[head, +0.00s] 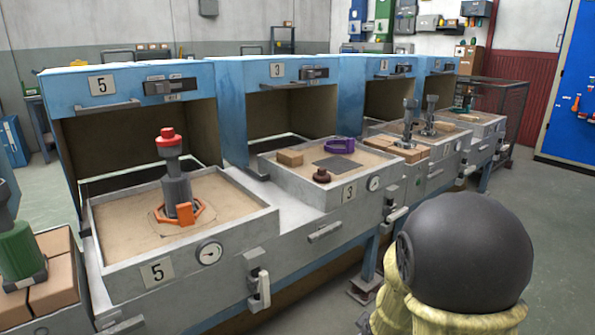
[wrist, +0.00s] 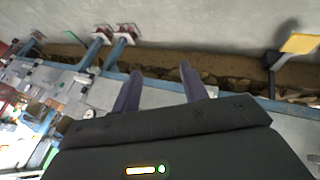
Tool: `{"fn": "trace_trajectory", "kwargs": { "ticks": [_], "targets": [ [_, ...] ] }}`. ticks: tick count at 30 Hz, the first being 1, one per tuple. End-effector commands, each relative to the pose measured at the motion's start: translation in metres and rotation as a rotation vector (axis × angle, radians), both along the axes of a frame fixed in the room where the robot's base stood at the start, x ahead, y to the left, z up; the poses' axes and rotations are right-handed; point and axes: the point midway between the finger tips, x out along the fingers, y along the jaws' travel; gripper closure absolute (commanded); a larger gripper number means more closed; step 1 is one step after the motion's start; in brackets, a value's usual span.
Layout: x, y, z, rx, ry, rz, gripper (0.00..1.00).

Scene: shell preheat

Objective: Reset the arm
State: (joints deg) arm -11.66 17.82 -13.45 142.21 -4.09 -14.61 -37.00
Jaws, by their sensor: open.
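My gripper (wrist: 160,72) shows in the wrist view as two purple-grey fingers reaching out from a dark body. The fingers stand apart, and nothing is held between them. Behind them the wrist view is tilted and shows a pale grey surface, a brown strip and a blue beam, with no object close to the fingertips. In the head view my gripper is not visible, so its place relative to the stations cannot be told.
A row of blue stations holds sand trays, station 5 (head: 118,243) nearest and station 3 (head: 300,187) behind. A red-topped grey piece (head: 179,190) stands in an orange ring (head: 201,213). A purple ring (head: 340,146) lies in tray 3. Grey floor (head: 560,220) is open at right.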

Motion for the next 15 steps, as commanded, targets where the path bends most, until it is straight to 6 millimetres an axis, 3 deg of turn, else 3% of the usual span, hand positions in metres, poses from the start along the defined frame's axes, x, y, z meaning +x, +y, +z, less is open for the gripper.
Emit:
{"fn": "trace_trajectory", "kwargs": {
  "ticks": [1,3,15],
  "targets": [
    [-0.015,-0.001,0.017,0.064,0.038,-0.083,0.56],
    [-0.035,0.001,0.027,0.14,0.099,-0.194,0.56],
    [-0.13,0.011,0.077,0.355,0.347,-0.673,0.56]
  ]
}}
